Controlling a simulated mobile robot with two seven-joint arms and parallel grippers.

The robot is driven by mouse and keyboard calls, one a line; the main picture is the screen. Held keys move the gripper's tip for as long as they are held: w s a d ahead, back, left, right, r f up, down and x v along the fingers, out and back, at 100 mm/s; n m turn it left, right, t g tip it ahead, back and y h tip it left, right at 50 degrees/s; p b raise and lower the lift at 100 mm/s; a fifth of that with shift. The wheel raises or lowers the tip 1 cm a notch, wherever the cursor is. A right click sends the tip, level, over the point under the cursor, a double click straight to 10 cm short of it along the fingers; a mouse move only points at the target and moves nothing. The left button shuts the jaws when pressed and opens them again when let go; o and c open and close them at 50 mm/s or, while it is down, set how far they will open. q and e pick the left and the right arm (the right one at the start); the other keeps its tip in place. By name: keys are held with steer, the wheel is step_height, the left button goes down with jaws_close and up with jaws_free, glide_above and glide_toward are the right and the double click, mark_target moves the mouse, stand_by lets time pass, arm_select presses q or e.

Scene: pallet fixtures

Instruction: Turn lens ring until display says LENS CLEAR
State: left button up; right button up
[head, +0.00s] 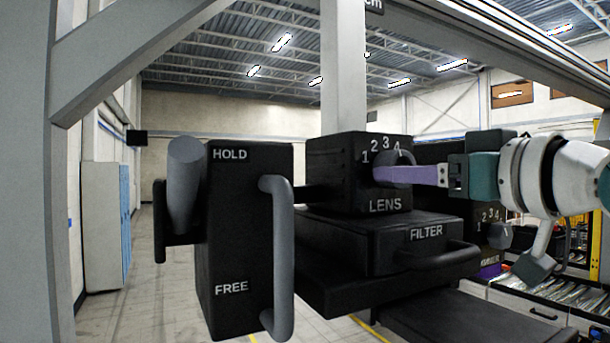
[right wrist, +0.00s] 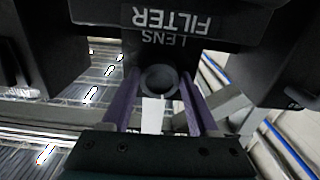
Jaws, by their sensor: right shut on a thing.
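The lens ring (head: 402,158) is a dark grey round knob on the black LENS box (head: 335,160), with numbers 1 to 4 around it. My right gripper (head: 384,173) comes in from the right, and its purple fingers are shut on the ring. In the right wrist view the ring (right wrist: 159,79) sits between the two purple fingers (right wrist: 158,88), one on each side. The fingers and gripper hide part of the ring, and its setting cannot be read. No display reading LENS CLEAR can be seen. My left gripper is out of view.
A black box (head: 228,230) with HOLD and FREE labels, a grey lever (head: 185,185) and a grey handle (head: 277,250) stands left of the LENS box. The FILTER drawer (head: 375,243) with its handle (head: 440,257) is below. A second numbered knob (head: 499,235) is lower right.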

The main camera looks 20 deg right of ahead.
steer(key=shift+n, duration=1.2)
steer(key=o, duration=1.4)
steer(key=shift+c, duration=0.2)
